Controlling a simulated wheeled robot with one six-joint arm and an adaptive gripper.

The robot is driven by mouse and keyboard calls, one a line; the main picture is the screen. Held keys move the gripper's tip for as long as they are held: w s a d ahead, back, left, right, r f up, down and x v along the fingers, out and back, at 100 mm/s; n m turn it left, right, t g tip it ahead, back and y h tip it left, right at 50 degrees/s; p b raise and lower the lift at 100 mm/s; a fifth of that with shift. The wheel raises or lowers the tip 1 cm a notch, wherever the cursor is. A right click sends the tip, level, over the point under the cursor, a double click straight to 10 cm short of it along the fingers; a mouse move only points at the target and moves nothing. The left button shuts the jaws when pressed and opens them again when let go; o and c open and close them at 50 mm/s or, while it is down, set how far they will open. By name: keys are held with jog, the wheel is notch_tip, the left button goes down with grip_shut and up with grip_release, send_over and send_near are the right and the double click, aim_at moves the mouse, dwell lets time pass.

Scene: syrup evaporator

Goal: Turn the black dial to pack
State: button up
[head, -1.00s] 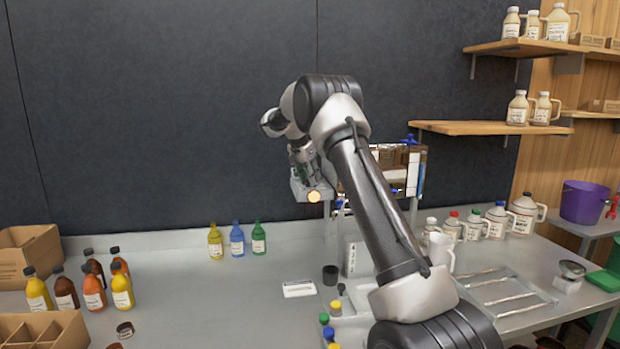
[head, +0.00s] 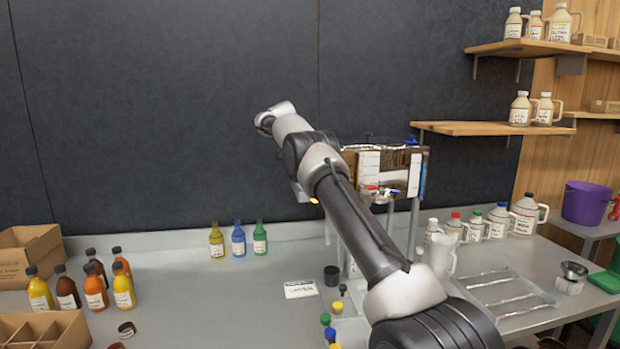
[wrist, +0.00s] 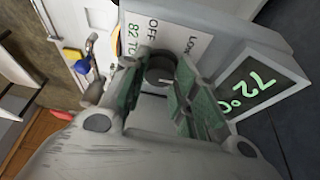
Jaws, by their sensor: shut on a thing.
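The black dial (wrist: 160,66) shows in the wrist view on a grey control box (wrist: 222,36), between my two fingers. My gripper (wrist: 164,80) is shut on the dial, with one green-padded finger on each side. A white label by the dial reads OFF, LOW and "82 TO", partly cut off. I see no word "pack", and I cannot tell which mark the dial points to. A display (wrist: 258,90) beside it reads 72°C in green. In the head view my arm hides the gripper, the dial and most of the box.
The evaporator pan (head: 385,172) on its stand, with red and blue valve handles, is close right of my arm. Yellow, blue and green bottles (head: 238,240) stand at the back of the bench.

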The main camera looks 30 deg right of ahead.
jog(key=shift+m, duration=0.5)
dwell(0.3)
jog(key=o, duration=1)
jog(key=shift+r+n, duration=0.1)
jog(key=shift+n, duration=0.2)
